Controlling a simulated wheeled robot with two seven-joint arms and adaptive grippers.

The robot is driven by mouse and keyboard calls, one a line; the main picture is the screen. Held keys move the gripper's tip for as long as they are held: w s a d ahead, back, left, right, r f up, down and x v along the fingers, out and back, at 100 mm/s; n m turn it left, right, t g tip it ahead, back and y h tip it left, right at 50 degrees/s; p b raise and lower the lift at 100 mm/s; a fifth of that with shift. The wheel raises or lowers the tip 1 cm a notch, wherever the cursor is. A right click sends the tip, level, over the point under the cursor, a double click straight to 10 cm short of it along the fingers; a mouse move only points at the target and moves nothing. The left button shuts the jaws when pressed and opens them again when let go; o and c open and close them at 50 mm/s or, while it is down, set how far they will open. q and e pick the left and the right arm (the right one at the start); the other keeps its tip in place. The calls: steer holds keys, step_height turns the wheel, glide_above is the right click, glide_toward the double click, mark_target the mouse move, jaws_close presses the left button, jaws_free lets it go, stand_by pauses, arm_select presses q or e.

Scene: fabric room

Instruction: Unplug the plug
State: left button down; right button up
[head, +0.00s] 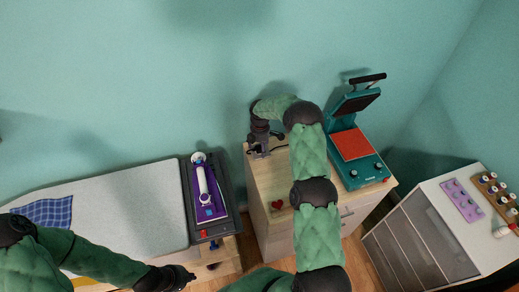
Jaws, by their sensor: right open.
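My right gripper (260,150) points down over the back left corner of the wooden cabinet top (268,180). It looks open. A thin dark cable (279,136) shows just to the right of this gripper. The plug itself is too small or too hidden by the gripper to make out, and I cannot tell whether it is between the fingers. A teal heat press (362,172) with a raised lid and a red plate stands on the right of the cabinet. My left gripper (190,278) is low in the picture, away from the cabinet; its fingers are too dark to read.
A grey ironing board (130,210) with a blue checked cloth (45,211) lies left. A dark stand holding a purple and white iron (205,190) is at its end. A white drawer unit (440,205) with spools stands right. My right arm crosses over the cabinet.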

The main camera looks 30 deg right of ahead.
mark_target(260, 147)
step_height(260, 147, up, 12)
stand_by(0.5)
arm_select(q)
steer(key=c, duration=2)
jaws_free()
steer(key=shift+r, duration=0.1)
